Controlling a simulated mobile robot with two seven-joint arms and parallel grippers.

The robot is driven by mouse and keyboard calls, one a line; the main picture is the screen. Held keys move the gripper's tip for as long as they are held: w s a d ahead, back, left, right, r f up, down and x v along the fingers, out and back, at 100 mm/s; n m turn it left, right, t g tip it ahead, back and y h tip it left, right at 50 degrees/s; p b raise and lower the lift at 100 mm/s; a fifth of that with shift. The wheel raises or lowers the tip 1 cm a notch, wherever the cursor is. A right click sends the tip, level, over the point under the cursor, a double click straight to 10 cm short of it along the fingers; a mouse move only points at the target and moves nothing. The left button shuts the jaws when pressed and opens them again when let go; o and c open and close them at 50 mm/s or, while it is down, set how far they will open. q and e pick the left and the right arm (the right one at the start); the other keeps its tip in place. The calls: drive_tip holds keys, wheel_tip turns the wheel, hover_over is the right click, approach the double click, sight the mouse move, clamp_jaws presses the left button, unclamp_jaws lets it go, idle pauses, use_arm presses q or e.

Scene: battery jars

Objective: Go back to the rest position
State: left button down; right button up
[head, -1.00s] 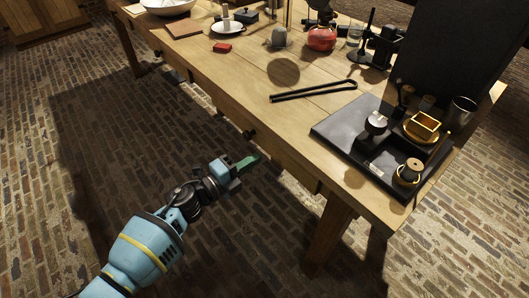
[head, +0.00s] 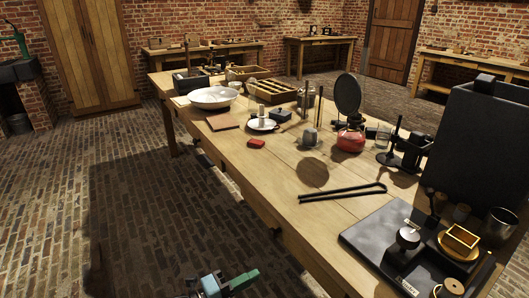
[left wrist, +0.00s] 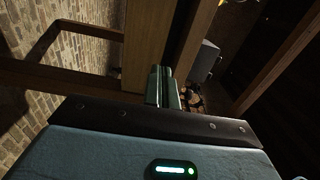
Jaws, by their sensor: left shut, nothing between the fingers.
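My left gripper (head: 242,282) shows at the bottom edge of the head view, beside the near side of the long wooden table (head: 262,185) and below its top. Its green fingers are shut with nothing between them, and they also show in the left wrist view (left wrist: 162,88). Most of my left arm is out of the head view. My right gripper is not in view.
The brick floor (head: 50,215) left of the table is clear.

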use_arm(q)
drive_tip(key=s+a+f+n+t+y, duration=0.1)
drive_tip(key=s+a+f+n+y, duration=0.5)
drive_tip(key=s+n, duration=0.5)
drive_tip(key=s+a+f+n+t+y, duration=0.15)
drive_tip(key=s+f+n+y, duration=0.25)
drive_tip(key=s+f+n, duration=0.65)
drive_tip(key=s+a+f+n+g+y, duration=0.1)
drive_tip(key=s+a+n+g, duration=0.25)
drive_tip(key=s, duration=0.85)
drive_tip(key=s+a+n+g+y, duration=0.2)
drive_tip(key=s+a+g, duration=0.15)
drive_tip(key=s, duration=0.75)
drive_tip(key=w+r+t+p, duration=0.1)
drive_tip(key=w+r+p, duration=0.1)
drive_tip(key=r+p, duration=0.7)
drive_tip(key=w+r+t+p, duration=0.2)
drive_tip(key=w+r+p, duration=0.1)
drive_tip(key=r+p, duration=0.6)
drive_tip(key=shift+w+a, duration=0.15)
drive_tip(key=shift+a, duration=0.25)
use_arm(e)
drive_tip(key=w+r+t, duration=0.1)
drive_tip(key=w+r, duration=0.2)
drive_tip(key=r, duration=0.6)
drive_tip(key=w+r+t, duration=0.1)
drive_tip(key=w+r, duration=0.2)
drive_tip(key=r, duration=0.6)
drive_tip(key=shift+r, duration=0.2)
